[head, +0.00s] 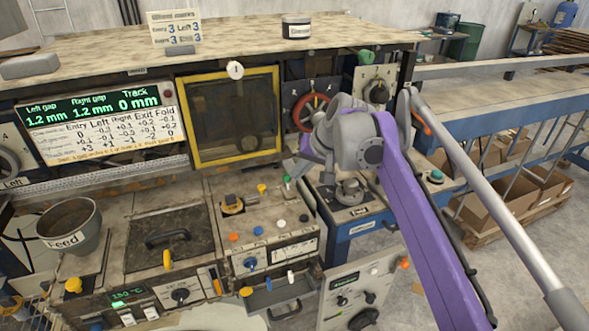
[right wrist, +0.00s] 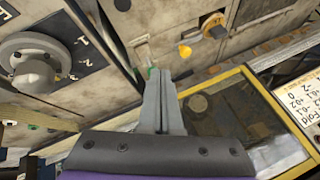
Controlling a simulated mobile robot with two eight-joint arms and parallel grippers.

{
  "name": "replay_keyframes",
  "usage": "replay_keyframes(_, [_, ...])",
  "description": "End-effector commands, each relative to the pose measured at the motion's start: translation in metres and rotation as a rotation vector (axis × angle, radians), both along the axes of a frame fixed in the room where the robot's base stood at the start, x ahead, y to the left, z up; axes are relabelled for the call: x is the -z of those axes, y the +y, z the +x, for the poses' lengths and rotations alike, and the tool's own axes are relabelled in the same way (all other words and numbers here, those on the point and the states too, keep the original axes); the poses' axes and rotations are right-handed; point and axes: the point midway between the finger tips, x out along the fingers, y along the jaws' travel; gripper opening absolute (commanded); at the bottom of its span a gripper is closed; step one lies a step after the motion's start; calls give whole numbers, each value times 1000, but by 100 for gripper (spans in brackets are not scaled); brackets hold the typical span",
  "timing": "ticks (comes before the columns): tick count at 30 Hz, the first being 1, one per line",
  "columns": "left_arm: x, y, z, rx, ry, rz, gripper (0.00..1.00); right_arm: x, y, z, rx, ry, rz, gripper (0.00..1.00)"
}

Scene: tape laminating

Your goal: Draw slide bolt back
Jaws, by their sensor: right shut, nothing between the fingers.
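My right gripper (head: 296,168) is at the upper right corner of the control panel (head: 270,232), with its fingers closed together and empty. In the right wrist view the fingertips (right wrist: 160,73) end beside a small green-tipped part (right wrist: 150,72) on the panel. The same green part (head: 287,179) shows just below the fingers in the head view; contact cannot be told. A yellow lever (head: 262,188) and a brass-coloured fitting (head: 232,205) lie to its left. None of these is clearly recognisable as the slide bolt. My left gripper is not in view.
A yellow-framed window (head: 191,120) stands behind the panel. A red handwheel (head: 311,112) is behind my right wrist. Coloured knobs, a feed bowl (head: 70,228) and a dark hatch with a handle (head: 168,237) lie to the left. A blue bench (head: 480,98) stands at right.

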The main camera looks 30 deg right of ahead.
Motion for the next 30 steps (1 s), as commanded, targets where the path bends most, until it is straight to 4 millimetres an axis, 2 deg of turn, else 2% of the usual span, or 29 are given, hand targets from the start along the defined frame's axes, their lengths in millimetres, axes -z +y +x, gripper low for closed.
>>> replay_keyframes(9, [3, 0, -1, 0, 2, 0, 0, 58, 8, 38, -3, 0, -1, 0])
replay_keyframes(12, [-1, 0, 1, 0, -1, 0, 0, 59, 21, 49, -6, -2, -2, 0])
replay_keyframes(17, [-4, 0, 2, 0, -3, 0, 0, 62, 33, 59, -4, -1, -1, 0])
replay_keyframes(30, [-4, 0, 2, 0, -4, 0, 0, 64, 37, 63, -1, 0, -2, 0])
